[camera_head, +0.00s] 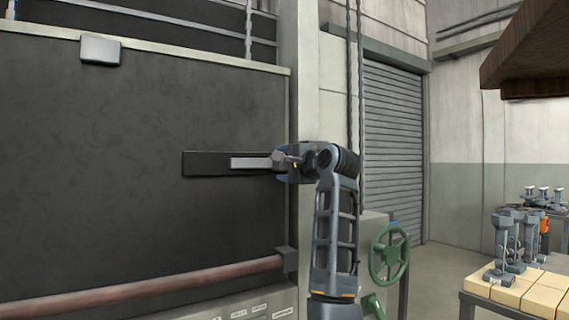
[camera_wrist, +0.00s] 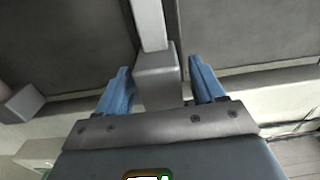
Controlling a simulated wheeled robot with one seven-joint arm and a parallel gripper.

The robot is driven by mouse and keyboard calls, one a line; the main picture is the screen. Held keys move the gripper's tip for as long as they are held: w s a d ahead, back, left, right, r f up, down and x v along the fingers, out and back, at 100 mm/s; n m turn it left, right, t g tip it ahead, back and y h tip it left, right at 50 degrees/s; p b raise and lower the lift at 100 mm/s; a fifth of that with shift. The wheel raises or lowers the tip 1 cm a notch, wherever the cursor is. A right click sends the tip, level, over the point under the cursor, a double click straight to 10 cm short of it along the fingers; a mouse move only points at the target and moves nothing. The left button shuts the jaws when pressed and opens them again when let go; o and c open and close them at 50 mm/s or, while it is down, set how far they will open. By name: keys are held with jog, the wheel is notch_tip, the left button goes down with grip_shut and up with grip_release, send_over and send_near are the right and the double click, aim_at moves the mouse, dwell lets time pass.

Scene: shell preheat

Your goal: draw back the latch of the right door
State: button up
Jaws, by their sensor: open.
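The right door's latch shows in the head view as a light grey bar (camera_head: 250,162) on a dark back plate (camera_head: 203,164), lying level across the dark door (camera_head: 130,110). In the wrist view the bar (camera_wrist: 149,25) runs up from a grey block (camera_wrist: 157,80) at its near end. My gripper (camera_head: 283,160) is at the right end of the bar. In the wrist view its two blue fingers (camera_wrist: 161,88) stand open on either side of the block, seemingly with narrow gaps. Whether either finger touches it is hard to tell.
A reddish rail (camera_head: 150,287) crosses below the latch and ends at a dark bracket (camera_head: 286,262). A pale post (camera_head: 308,80) borders the door. A green handwheel (camera_head: 389,253) is right of my arm. A table (camera_head: 515,290) with blocks and metal parts stands farther right.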

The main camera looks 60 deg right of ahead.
jog(key=shift+c, duration=0.5)
grip_shut()
jog(key=shift+w+a, duration=0.1)
